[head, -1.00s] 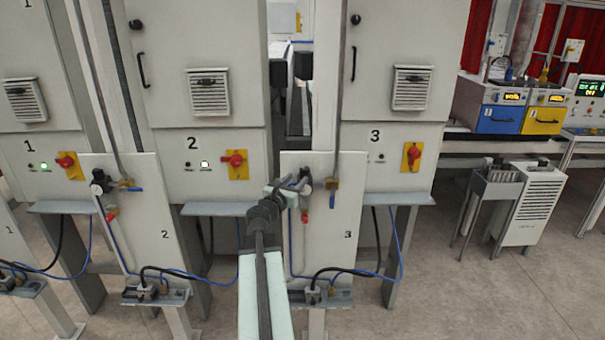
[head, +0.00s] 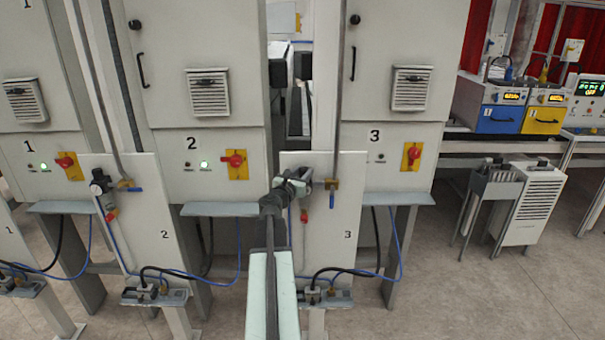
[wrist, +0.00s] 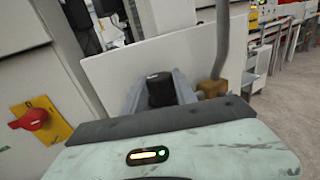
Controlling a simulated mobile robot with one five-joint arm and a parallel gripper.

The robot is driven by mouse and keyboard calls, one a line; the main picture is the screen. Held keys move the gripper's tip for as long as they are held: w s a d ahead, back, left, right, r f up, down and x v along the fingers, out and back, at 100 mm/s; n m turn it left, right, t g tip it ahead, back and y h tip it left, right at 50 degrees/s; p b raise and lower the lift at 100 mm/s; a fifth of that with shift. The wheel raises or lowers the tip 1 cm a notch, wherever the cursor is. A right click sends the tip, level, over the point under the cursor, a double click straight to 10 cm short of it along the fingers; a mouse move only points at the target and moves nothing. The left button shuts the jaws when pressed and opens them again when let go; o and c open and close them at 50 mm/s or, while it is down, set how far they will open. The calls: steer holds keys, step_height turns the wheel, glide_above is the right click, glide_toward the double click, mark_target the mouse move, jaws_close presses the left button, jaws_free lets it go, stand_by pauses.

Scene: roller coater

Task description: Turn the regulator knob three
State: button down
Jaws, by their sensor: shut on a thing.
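The black regulator knob (wrist: 161,90) shows in the wrist view in front of panel three (head: 333,226). My gripper (wrist: 158,78) is shut on the knob, with a grey finger on each side of it. In the head view my gripper (head: 293,180) reaches the regulator at the upper left of panel three and hides most of it. A brass valve (wrist: 212,88) with a grey pipe stands just right of the knob in the wrist view. It also shows in the head view (head: 331,185).
Cabinet three has a red switch on a yellow plate (head: 411,156). Cabinet two has a similar switch (head: 235,160) to the left, seen close in the wrist view (wrist: 36,120). A grey clamp block (head: 325,294) with hoses sits low on panel three.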

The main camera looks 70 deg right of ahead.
steer(key=shift+s+a+n+t, duration=0.15)
steer(key=shift+n+t, duration=0.35)
steer(key=shift+t, duration=0.3)
steer(key=shift+s+d+n+t, duration=0.1)
steer(key=shift+n+t, duration=0.4)
steer(key=shift+t, duration=0.3)
steer(key=n+t+y, duration=0.1)
steer(key=n+t, duration=0.1)
steer(key=t, duration=0.2)
steer(key=shift+s, duration=0.2)
steer(key=n+t, duration=0.1)
steer(key=n+t+y, duration=0.1)
steer(key=t, duration=0.1)
steer(key=n+t+y, duration=0.1)
steer(key=shift+s+d+n, duration=0.15)
steer(key=shift+d+n, duration=0.15)
steer(key=shift+n, duration=0.1)
steer(key=shift+n+t+y, duration=1.5)
steer(key=shift+t+y, duration=0.3)
steer(key=shift+t, duration=0.1)
steer(key=c, duration=1.3)
jaws_free()
steer(key=shift+o, duration=0.2)
